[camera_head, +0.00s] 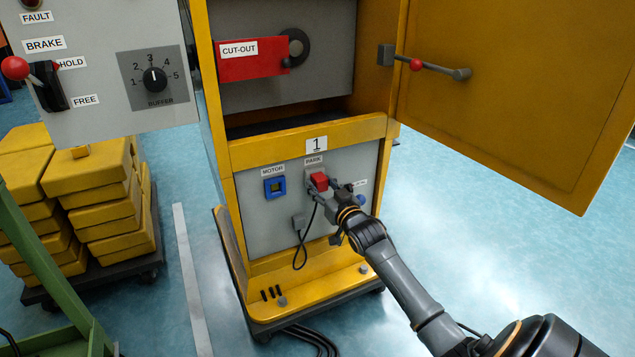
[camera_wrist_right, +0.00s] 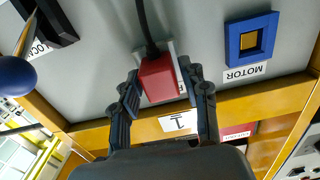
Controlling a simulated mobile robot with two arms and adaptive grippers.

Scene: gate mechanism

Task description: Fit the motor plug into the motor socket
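The motor plug is a red block (camera_head: 319,181) with a black cable, at the socket labelled PARK on the grey panel. It also shows in the right wrist view (camera_wrist_right: 160,79), where the cable runs off its far end. My right gripper (camera_head: 324,190) has its fingers on either side of the red plug and appears closed on it; the fingers also show in the right wrist view (camera_wrist_right: 161,88). The motor socket is a blue square frame (camera_head: 274,187) left of the plug, labelled MOTOR; in the right wrist view it (camera_wrist_right: 251,40) is upper right, empty. My left gripper is not in view.
A blue knob (camera_wrist_right: 16,76) is beside the LOCAL label. The yellow cabinet's open door (camera_head: 520,85) stands at upper right. A yellow ledge (camera_head: 310,292) juts out below the panel.

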